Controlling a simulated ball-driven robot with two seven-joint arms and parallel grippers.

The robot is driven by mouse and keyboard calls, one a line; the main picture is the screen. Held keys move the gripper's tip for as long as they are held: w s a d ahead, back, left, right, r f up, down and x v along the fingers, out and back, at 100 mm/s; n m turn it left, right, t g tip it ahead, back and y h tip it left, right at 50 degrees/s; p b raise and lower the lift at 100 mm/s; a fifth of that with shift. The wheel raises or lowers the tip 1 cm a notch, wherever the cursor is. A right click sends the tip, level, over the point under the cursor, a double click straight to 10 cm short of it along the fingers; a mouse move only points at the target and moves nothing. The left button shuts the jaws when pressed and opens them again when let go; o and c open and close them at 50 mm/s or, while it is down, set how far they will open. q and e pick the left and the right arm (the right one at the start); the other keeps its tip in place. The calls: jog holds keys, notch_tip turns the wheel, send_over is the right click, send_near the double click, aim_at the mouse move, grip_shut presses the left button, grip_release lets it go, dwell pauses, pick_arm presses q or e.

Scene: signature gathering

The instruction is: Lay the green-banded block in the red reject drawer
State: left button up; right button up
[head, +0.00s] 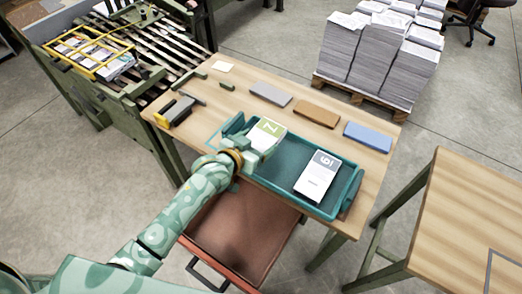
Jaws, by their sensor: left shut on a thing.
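The green-banded block (267,133) is white with a green band and a mark like a 7 or Z on it. It is at the left end of the teal tray (336,209). My left gripper (254,151) is shut on its near edge; the fingertips are partly hidden, and I cannot tell whether the block is lifted. The red reject drawer (240,232) is pulled out below the table's front edge, with its brown floor showing empty. My arm passes over its left side. My right gripper is not in view.
A grey-banded block (318,177) lies in the tray's right half. Grey (271,93), brown (316,114) and blue (367,137) bars lie along the table's back. A yellow-and-black tool (176,111) is at left. A roller conveyor (150,52) stands beyond.

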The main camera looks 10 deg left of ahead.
aim_at(260, 143)
pick_arm(q)
jog(key=w+f+b, duration=0.1)
jog(key=f, duration=0.1)
jog(key=w+f+b, duration=0.1)
jog(key=w+f, duration=0.1)
jog(key=shift+w+d+f, duration=0.2)
jog(key=shift+f, duration=0.15)
jog(key=f, duration=0.1)
jog(key=f+b, duration=0.2)
jog(key=shift+w+f, duration=0.15)
jog(key=shift+w, duration=0.15)
jog(key=shift+r, duration=0.2)
jog(key=shift+f, duration=0.2)
jog(key=o, duration=1.1)
jog(key=shift+s, duration=0.1)
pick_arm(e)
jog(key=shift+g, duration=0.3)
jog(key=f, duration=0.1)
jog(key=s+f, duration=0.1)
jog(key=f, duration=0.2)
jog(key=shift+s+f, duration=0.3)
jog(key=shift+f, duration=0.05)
pick_arm(q)
jog(key=shift+o, duration=0.2)
